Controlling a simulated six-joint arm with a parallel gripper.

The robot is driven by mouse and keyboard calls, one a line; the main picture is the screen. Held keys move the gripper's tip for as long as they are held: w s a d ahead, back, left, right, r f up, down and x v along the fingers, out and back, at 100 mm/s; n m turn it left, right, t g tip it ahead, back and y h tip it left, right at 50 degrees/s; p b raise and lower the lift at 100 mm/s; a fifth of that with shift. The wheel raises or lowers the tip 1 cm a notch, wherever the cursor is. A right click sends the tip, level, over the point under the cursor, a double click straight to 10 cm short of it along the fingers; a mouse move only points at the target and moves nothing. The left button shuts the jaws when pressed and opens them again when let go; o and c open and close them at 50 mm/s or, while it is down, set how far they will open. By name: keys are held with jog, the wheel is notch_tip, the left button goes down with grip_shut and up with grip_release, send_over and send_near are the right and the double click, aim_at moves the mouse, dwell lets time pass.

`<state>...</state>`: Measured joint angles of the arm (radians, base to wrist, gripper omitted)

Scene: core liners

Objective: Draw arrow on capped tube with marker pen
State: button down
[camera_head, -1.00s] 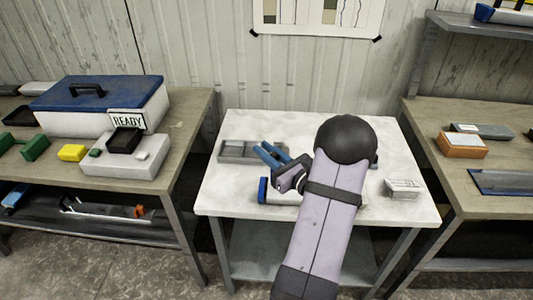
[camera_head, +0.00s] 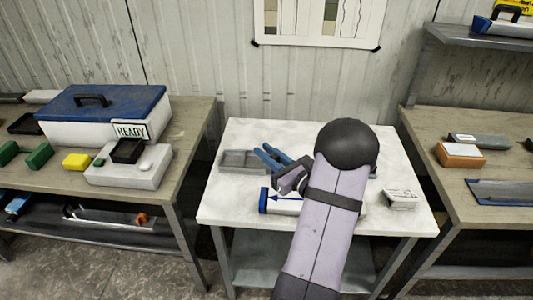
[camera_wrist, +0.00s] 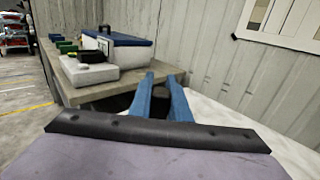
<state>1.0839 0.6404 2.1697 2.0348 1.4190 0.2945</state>
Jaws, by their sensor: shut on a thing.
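The white capped tube (camera_head: 286,205) lies across the middle table with its blue cap (camera_head: 264,200) at the left end. A dark blue arrow (camera_head: 287,198) shows on its upper side, its head toward the cap. My arm hides the tube's right part. My gripper (camera_head: 263,151) is above and behind the tube, its blue fingers pointing up and left. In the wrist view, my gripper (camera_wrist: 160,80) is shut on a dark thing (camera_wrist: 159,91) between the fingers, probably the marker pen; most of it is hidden.
A grey tray (camera_head: 243,161) lies at the table's back left, close to the fingers. A small white labelled block (camera_head: 400,198) sits at the right. The table's front left is clear.

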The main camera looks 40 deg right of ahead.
jog(key=shift+r+p, duration=0.7)
jog(key=shift+r, duration=0.35)
dwell(0.5)
